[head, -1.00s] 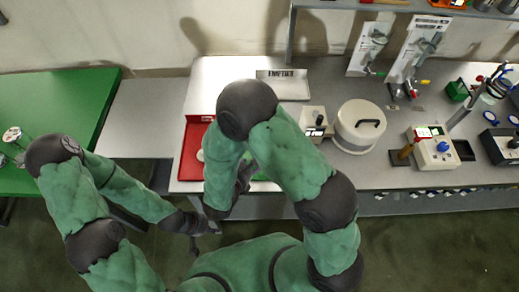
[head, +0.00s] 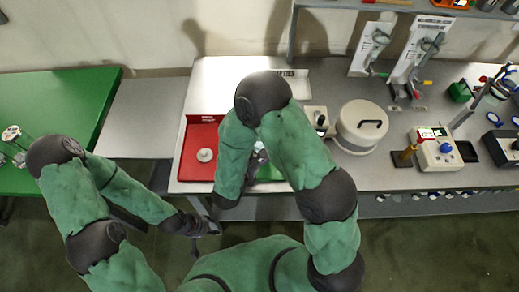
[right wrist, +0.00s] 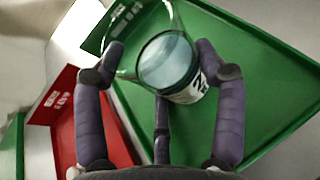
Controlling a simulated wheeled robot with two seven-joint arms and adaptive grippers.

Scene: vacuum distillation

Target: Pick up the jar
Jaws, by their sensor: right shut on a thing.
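The jar (right wrist: 168,62) is clear glass with a pale blue-grey content and a white label with dark print. In the right wrist view it is between the fingers of my right gripper (right wrist: 160,72), which is shut on it. The jar is over the green tray (right wrist: 262,85); I cannot tell whether it touches the tray. In the head view my right arm hides most of the jar and gripper. My left gripper (head: 207,229) hangs in front of the bench at the left, apart from the jar; its finger opening is unclear.
A red tray (head: 190,165) holding a small white round piece (head: 205,155) lies left of the green tray. A white round lidded device (head: 360,126) and a small boxed instrument (head: 437,150) stand to the right. A green table (head: 60,105) is at far left.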

